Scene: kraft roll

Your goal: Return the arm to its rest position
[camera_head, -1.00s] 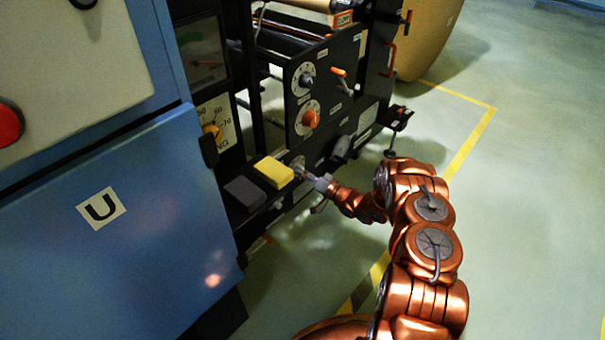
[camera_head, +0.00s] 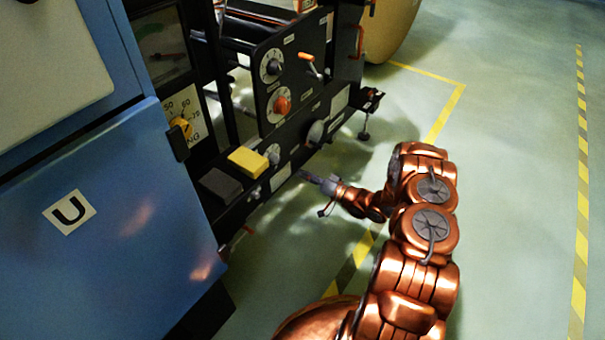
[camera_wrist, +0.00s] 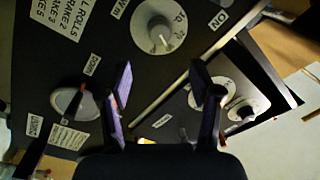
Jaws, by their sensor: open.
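My copper arm (camera_head: 425,225) reaches forward over the floor at the right in the head view. My gripper (camera_head: 318,184) is at its far end, low in front of the black machine panel and just right of the yellow block (camera_head: 248,161). In the wrist view my gripper (camera_wrist: 162,95) is open, with two dark fingers apart and nothing between them. Behind the fingers is the panel with a round white dial (camera_wrist: 160,27), a second dial (camera_wrist: 212,97) and an oval knob (camera_wrist: 74,102). I cannot tell the exact gap between fingertips and panel.
A blue cabinet (camera_head: 120,220) fills the left of the head view. The black panel (camera_head: 300,75) carries an orange knob (camera_head: 282,104) and a lever (camera_head: 310,62). A dark block (camera_head: 220,186) sits beside the yellow one. Green floor at the right is clear.

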